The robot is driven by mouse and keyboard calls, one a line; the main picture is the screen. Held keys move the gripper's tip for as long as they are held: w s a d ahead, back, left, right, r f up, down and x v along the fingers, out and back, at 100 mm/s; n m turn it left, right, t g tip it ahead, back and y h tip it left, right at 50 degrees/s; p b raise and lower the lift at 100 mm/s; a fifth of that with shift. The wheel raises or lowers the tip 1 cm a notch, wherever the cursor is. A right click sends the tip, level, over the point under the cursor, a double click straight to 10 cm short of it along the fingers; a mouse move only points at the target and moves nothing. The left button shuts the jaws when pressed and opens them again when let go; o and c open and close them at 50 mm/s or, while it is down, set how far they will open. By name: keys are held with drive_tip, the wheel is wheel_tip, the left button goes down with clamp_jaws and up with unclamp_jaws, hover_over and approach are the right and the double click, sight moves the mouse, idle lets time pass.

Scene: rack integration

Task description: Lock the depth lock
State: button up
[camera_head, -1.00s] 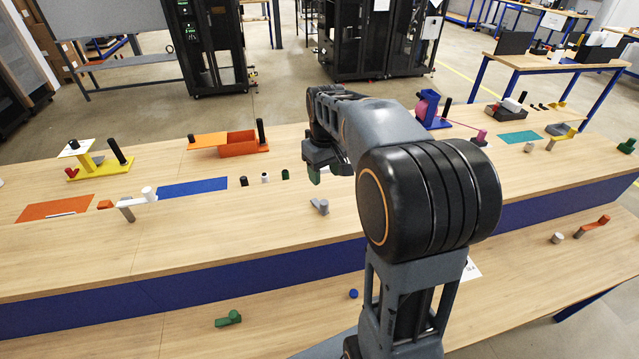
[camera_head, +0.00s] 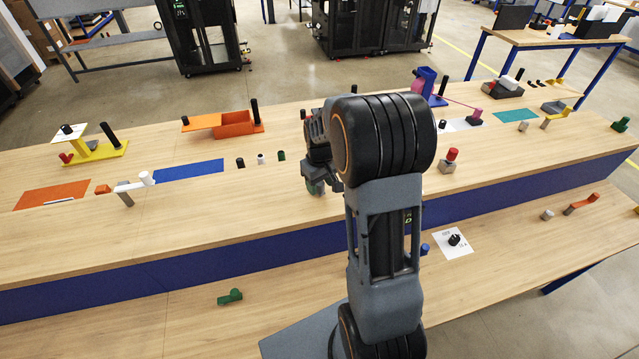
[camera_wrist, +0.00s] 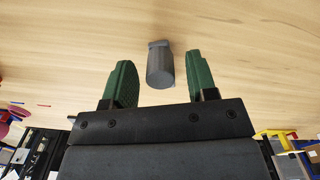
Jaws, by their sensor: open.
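A small grey lever-like piece (camera_wrist: 160,66) stands on the wooden bench (camera_wrist: 60,60) in the wrist view; I take it for the depth lock. It has a rounded, thick end towards me and a narrower block behind. My gripper (camera_wrist: 159,76) is open, with its two green fingers on either side of the piece and a gap on each side. No contact with it shows. In the head view my gripper (camera_head: 316,186) points down at the bench and covers the grey piece.
Left of my gripper, small black, white and green pegs (camera_head: 261,159) stand by a blue mat (camera_head: 190,170). An orange tray (camera_head: 234,124) is behind them. A red-topped block (camera_head: 450,160) stands to the right. A green piece (camera_head: 230,297) lies on the lower front bench. Bare wood surrounds the gripper.

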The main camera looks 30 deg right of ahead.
drive_tip(key=shift+f, duration=0.3)
drive_tip(key=shift+c, duration=0.2)
